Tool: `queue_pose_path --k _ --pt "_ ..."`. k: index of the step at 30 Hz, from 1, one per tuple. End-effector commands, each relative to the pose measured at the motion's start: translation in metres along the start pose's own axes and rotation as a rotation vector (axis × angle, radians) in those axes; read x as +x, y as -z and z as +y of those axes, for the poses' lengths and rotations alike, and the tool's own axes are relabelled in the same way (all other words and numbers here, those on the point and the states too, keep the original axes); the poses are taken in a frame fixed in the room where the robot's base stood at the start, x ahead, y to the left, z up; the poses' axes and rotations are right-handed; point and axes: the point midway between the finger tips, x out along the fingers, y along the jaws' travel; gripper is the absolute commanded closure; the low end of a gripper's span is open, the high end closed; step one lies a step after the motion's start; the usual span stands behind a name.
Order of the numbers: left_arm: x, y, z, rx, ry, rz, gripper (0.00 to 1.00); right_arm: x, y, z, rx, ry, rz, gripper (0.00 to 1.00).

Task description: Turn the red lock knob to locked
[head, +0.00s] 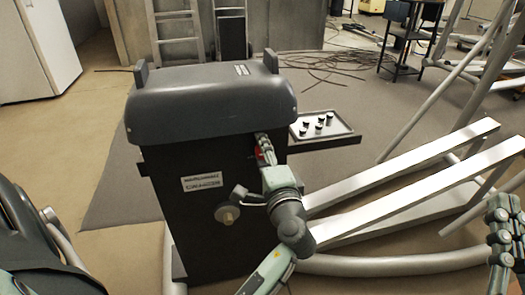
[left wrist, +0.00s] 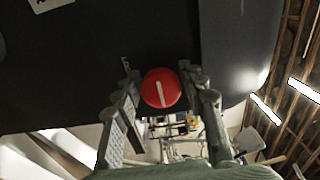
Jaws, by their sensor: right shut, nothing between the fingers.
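The red lock knob (left wrist: 162,88) is round with a white line across its face, near upright and slightly tilted in the left wrist view. It sits on the side of the dark machine housing (head: 200,240). In the head view only a bit of red (head: 259,154) shows, mostly hidden by my gripper. My left gripper (head: 264,146) is at the knob. In the left wrist view its fingers (left wrist: 160,82) are open, one on each side of the knob; I cannot tell if they touch it. My right gripper (head: 503,215) is shut and empty at the right edge, far from the knob.
A round tan shaft end (head: 227,216) projects from the housing below the knob. A small tray with black knobs (head: 322,126) stands behind my left gripper. Two pale rails (head: 400,190) run right from the housing. Cables lie on the floor behind.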

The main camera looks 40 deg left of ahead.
Motion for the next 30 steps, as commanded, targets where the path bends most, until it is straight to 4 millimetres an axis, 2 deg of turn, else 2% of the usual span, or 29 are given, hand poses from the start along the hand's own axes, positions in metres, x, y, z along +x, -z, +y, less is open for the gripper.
queue_pose_path --k 3,13,17,20,25,30 --pt "0.0 0.0 0.0 0.001 0.0 0.0 0.44 0.0 0.0 0.0 0.0 0.0 0.0 1.0" --pt "0.0 0.0 0.0 0.002 0.001 0.001 0.44 0.0 -0.001 0.001 -0.001 -0.001 -0.004 1.0" --pt "0.0 0.001 -0.003 0.041 0.002 0.002 0.44 0.003 0.005 0.0 -0.001 0.0 -0.003 1.0" --pt "0.0 0.001 -0.007 0.143 0.003 0.002 0.44 0.008 0.017 0.0 -0.001 0.0 -0.002 1.0" --pt "0.001 0.001 -0.01 0.459 0.005 0.002 0.44 0.018 0.04 -0.002 -0.001 0.0 -0.002 1.0" --pt "0.001 0.002 -0.007 0.783 0.005 0.001 0.44 0.022 0.05 -0.002 -0.001 0.0 -0.003 1.0"
